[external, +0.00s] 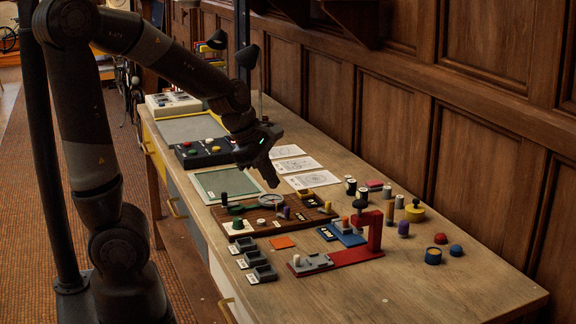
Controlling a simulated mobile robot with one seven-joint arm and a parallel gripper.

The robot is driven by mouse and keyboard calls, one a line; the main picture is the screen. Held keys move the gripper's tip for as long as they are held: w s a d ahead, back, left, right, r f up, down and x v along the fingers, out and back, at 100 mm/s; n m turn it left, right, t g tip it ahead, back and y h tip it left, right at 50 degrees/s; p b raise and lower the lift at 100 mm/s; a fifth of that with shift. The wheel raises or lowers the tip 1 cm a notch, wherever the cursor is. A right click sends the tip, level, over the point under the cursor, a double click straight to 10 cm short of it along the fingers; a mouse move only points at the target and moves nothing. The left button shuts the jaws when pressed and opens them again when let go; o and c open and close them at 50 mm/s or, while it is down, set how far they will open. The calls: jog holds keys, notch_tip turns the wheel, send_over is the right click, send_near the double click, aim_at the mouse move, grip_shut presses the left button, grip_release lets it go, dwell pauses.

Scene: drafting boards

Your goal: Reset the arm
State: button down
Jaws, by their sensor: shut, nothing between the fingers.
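My gripper (272,184) hangs at the end of my dark arm, which reaches in from the left over the workbench (440,283). The fingers point down and are shut, with nothing seen between them. They are above the far part of a brown slatted board (299,217) that bears small coloured pieces. The gap between the fingertips and the board cannot be judged exactly from this view.
A red stand (373,233) with a dark knob rises right of the board. Several coloured knobs and cylinders, such as a yellow one (414,213), stand by the wall. A black button panel (206,153) lies behind my gripper. The bench's near right end is mostly clear.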

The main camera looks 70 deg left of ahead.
jog(key=s+d+r+m, duration=0.4)
jog(key=s+d+m, duration=0.2)
jog(key=m, duration=0.7)
jog(key=s+d+r+m+y, duration=0.1)
jog(key=s+d+r+m, duration=0.4)
jog(key=m, duration=0.8)
jog(key=shift+s+d+r+t, duration=0.3)
jog(key=shift+s+d, duration=0.15)
jog(key=shift+d, duration=0.2)
